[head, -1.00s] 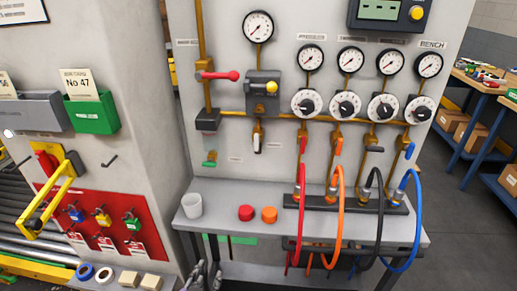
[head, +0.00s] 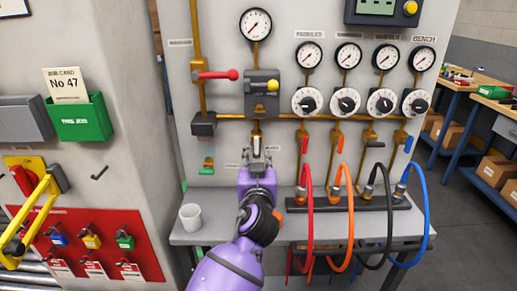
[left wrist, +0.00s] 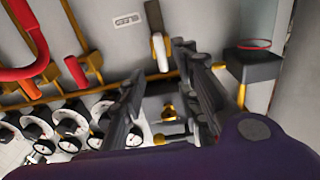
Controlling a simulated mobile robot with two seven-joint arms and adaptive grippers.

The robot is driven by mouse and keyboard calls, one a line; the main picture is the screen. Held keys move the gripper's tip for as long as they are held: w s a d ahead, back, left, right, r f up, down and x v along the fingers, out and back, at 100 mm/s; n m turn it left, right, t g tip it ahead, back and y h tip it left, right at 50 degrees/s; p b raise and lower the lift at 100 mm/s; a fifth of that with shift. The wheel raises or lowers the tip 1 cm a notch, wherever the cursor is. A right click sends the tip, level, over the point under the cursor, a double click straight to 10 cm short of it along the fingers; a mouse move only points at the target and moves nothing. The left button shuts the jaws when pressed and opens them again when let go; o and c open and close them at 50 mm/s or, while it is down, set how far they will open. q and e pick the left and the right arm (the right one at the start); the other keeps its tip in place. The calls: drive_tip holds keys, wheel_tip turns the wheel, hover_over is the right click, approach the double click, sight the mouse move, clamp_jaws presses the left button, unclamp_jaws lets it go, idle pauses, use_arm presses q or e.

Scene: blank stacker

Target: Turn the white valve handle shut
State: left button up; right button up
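The white valve handle (head: 257,144) hangs down from a brass valve on the grey panel, below the grey regulator block. In the left wrist view the white handle (left wrist: 160,52) shows just beyond the fingers, about between their tips. My left gripper (head: 256,163) is in front of the panel at the lower end of the handle. In the left wrist view its two dark fingers (left wrist: 158,68) are spread apart, with nothing visibly gripped. I cannot tell whether either finger touches the handle. My right gripper is not in view.
A red lever (head: 215,75) and a yellow knob (head: 272,85) are above the handle. A green-tipped handle (head: 208,163) is lower left. Red (head: 307,200), orange (head: 337,215), black and blue hoses loop at right. A white cup (head: 190,217) stands on the shelf (head: 215,236).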

sight(256, 145)
use_arm(q)
drive_tip(key=w, duration=0.6)
drive_tip(key=shift+w+a, duration=0.1)
drive_tip(key=shift+w, duration=0.05)
clamp_jaws()
